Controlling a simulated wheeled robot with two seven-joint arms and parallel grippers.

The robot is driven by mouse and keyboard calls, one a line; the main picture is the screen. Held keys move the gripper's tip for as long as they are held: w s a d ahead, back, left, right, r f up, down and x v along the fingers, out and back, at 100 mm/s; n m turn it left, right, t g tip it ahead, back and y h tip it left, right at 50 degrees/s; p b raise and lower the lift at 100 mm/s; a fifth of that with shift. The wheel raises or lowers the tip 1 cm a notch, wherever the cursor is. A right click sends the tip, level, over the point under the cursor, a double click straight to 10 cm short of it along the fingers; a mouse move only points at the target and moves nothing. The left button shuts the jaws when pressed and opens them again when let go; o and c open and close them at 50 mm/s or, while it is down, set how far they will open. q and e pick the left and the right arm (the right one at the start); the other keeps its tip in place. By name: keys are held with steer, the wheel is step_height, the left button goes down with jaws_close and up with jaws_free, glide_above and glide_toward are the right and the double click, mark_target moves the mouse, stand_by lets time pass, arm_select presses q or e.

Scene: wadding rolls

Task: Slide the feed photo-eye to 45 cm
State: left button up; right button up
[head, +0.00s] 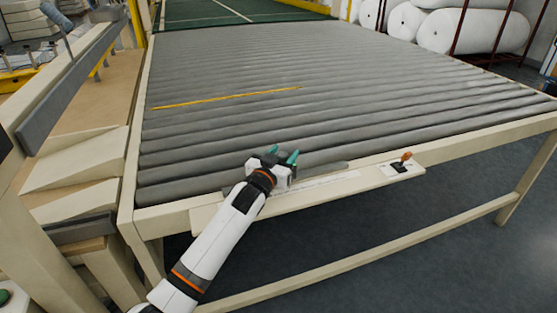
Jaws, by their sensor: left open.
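My left gripper (283,158) is open, its green fingertips apart, at the front edge of the roller table. A pale strip with fine markings (318,184) runs along the front rail just right of and below it; the markings are too small to read. A grey bar (326,169) lies behind the strip, partly hidden by the gripper. I cannot make out the photo-eye for certain; the gripper and wrist cover part of the rail. My right gripper is not in view.
An orange-knobbed lever (405,157) stands on a pale plate at the rail's right. A thin yellow line (225,97) crosses the grey rollers (300,65), which are otherwise clear. White wadding rolls (470,31) lie in a rack at the back right. Tan boards (85,172) stand at left.

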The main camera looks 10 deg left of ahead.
arm_select(q)
steer(key=s, duration=0.4)
steer(key=s+a, duration=0.1)
steer(key=s, duration=0.2)
steer(key=s+a, duration=0.1)
steer(key=s, duration=0.3)
steer(key=shift+s+a+b, duration=0.1)
steer(key=shift+s+b, duration=0.2)
steer(key=shift+s, duration=0.05)
steer(key=shift+f, duration=0.1)
